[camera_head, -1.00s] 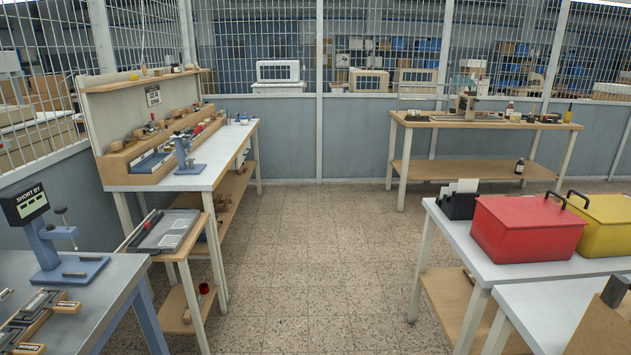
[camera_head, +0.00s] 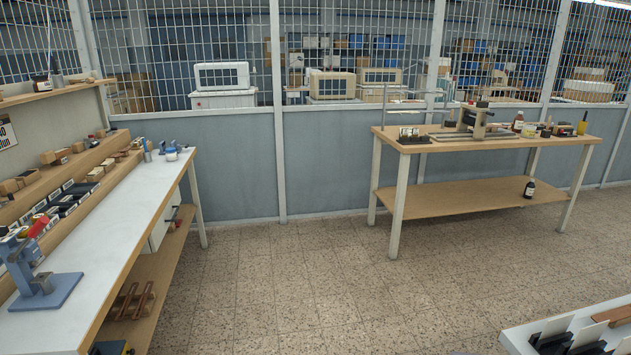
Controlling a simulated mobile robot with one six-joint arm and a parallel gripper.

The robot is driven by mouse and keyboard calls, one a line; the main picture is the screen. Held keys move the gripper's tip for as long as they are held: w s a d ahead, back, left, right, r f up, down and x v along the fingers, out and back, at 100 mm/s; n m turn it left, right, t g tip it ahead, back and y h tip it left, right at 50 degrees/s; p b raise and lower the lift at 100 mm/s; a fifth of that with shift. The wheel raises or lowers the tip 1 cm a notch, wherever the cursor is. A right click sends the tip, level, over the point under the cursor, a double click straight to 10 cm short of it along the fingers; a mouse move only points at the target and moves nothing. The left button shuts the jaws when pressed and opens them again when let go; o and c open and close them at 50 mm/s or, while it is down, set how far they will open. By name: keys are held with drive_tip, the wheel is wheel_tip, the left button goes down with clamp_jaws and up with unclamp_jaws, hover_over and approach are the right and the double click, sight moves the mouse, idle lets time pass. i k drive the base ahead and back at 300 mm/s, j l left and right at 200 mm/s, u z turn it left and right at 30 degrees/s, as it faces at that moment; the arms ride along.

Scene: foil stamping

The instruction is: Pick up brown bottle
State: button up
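A small brown bottle (camera_head: 518,122) with a pale label stands upright on the top of the far wooden table, right of the middle. A second, darker bottle (camera_head: 529,189) with a white label stands upright on that table's lower shelf, toward the right; it looks near black, and I cannot tell if it is brown too. My gripper is not in view.
The far wooden table (camera_head: 436,146) also carries a press-like device (camera_head: 474,119) and a yellow bottle (camera_head: 582,123). A long white bench (camera_head: 120,205) runs along the left. A white table (camera_head: 520,337) juts in at lower right. The tiled floor between is clear.

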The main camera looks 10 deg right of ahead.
sight(518, 124)
drive_tip(key=i+l+z, duration=0.2)
drive_tip(key=i, duration=0.35)
drive_tip(key=i+z, duration=0.25)
drive_tip(key=i, duration=0.25)
drive_tip(key=i+j+z, duration=0.2)
drive_tip(key=i, duration=0.35)
drive_tip(key=i+j+z, duration=0.1)
drive_tip(key=i+z, duration=0.15)
drive_tip(key=i, duration=0.25)
drive_tip(key=i+j+z, duration=0.2)
drive_tip(key=i, duration=0.35)
drive_tip(key=i+j+z, duration=0.25)
drive_tip(key=i+j, duration=0.15)
drive_tip(key=i+l+z, duration=0.15)
drive_tip(key=i+l, duration=0.2)
drive_tip(key=i, duration=0.55)
drive_tip(key=i+l+z, duration=0.15)
drive_tip(key=i, duration=0.75)
drive_tip(key=i+l+z, duration=0.1)
drive_tip(key=i, duration=0.85)
drive_tip(key=k+l, duration=0.05)
drive_tip(key=l, duration=0.05)
